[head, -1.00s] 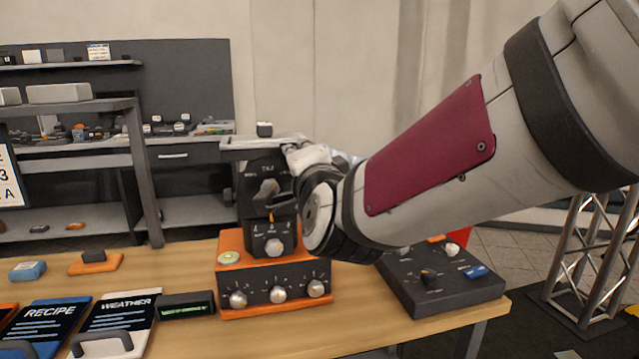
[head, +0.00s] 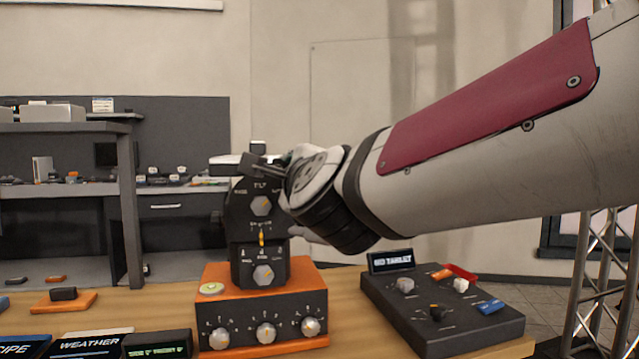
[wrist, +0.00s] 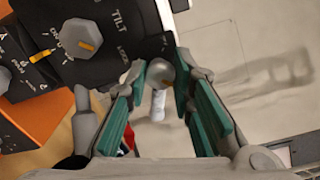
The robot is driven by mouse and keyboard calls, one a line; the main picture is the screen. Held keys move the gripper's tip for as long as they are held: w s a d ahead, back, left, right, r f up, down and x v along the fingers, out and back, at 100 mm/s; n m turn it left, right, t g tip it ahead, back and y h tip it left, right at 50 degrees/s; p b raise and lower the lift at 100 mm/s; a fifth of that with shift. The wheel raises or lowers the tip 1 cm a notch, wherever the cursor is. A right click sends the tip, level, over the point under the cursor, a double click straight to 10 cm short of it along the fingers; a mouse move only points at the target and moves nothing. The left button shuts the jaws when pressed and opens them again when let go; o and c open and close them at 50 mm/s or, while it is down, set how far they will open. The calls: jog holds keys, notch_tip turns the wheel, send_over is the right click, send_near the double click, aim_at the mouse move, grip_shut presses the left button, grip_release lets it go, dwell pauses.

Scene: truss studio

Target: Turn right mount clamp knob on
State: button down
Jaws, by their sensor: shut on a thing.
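The black mount (head: 246,230) stands on an orange base (head: 260,276) in the head view, with a TILT knob (head: 262,205) on its face. The mount also shows at the upper left of the wrist view, with the TILT knob (wrist: 80,38) near its corner. My gripper (wrist: 160,82) has its teal pads on either side of a grey rounded clamp knob (wrist: 160,72) with a pale stem, at the mount's right side. The gripper is shut on this knob. In the head view my gripper (head: 272,164) is at the mount's upper right, and the held knob is hidden.
A dark control panel (head: 440,312) with knobs and a small sign (head: 391,261) stands to the right on the table. A black display box (head: 157,345) and cards lie at the left. Shelves stand behind. The metal truss (head: 600,270) is at the far right.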

dwell(0.4)
jog(key=c, duration=1.4)
grip_release()
jog(key=shift+s, duration=0.1)
jog(key=v, duration=1.1)
jog(key=shift+s+d, duration=0.2)
jog(key=shift+s, duration=0.15)
